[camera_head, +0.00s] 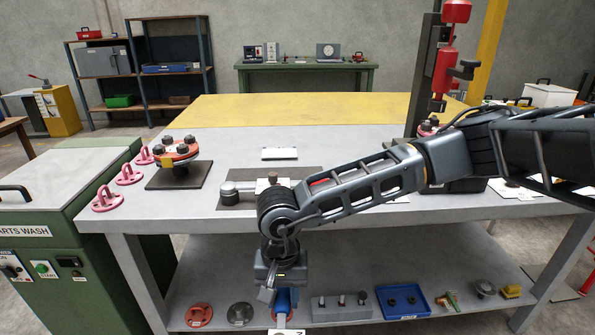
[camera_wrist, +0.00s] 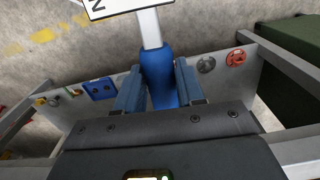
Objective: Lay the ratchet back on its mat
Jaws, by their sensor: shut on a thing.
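My gripper (camera_head: 280,296) hangs low in front of the workbench's near edge, pointing down. It is shut on the blue handle of a tool that I take to be the ratchet (camera_head: 283,299). In the wrist view the blue handle (camera_wrist: 160,75) sits between both fingers, with a bright shaft leading to a white plate marked "N" at the top edge; the tool's far end is out of view. A grey mat (camera_head: 303,173) lies on the bench behind my arm. A metal piece with a dark round end (camera_head: 230,194) lies on it, and my arm hides part of the mat.
The workbench (camera_head: 190,215) has a lower shelf holding a blue tray (camera_head: 402,301), a grey block and round parts. A flanged part (camera_head: 176,152) stands on a dark plate at left. The green parts washer (camera_head: 60,225) adjoins the bench. A red-headed press (camera_head: 440,70) stands at right.

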